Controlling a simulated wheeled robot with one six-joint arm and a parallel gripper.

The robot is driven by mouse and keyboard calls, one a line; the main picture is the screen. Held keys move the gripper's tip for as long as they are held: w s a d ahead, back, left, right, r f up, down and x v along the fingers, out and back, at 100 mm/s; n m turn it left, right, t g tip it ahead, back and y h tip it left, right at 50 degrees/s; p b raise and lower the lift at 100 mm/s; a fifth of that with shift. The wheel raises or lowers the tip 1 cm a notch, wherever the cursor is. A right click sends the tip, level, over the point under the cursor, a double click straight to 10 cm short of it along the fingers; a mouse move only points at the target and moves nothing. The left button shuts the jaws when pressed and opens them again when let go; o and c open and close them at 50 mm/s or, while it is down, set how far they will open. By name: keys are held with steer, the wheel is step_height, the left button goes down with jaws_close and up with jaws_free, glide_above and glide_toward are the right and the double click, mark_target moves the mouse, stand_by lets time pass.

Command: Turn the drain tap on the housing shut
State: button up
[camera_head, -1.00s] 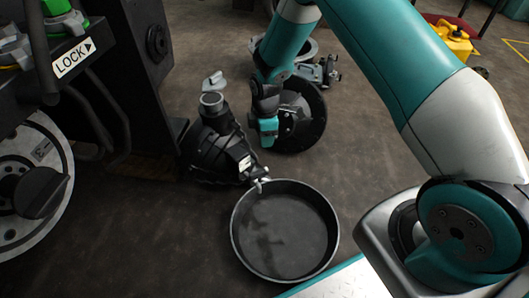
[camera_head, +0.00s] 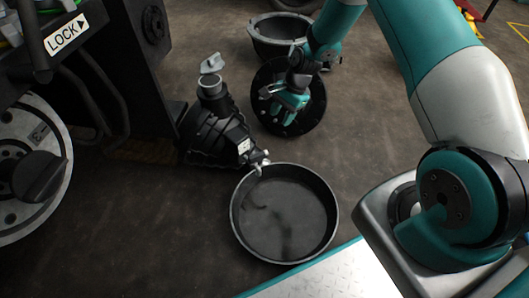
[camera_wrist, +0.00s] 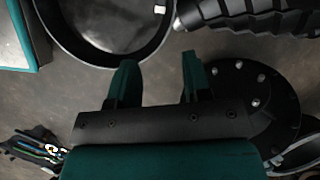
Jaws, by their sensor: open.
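The black ribbed housing (camera_head: 213,135) lies on the floor beside the forklift; its edge also shows in the wrist view (camera_wrist: 250,14). The small silver drain tap (camera_head: 259,161) sticks out of its lower right end, over the near pan's rim. A small pale piece, apparently the tap, shows at the top of the wrist view (camera_wrist: 178,23); its handle setting is too small to tell. My gripper (camera_head: 277,106) is open and empty, above and behind the tap in the head view. In the wrist view its teal fingers (camera_wrist: 160,62) stand apart with bare floor between them.
A round black drain pan (camera_head: 285,215) stands under the tap, with dark patches inside. A grey basin (camera_head: 272,36) stands farther back. The forklift's dark frame (camera_head: 140,75) bounds the left.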

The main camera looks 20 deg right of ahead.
steer(key=m, duration=0.4)
steer(key=b, duration=0.7)
glide_toward(264, 152)
steer(key=x, duration=1)
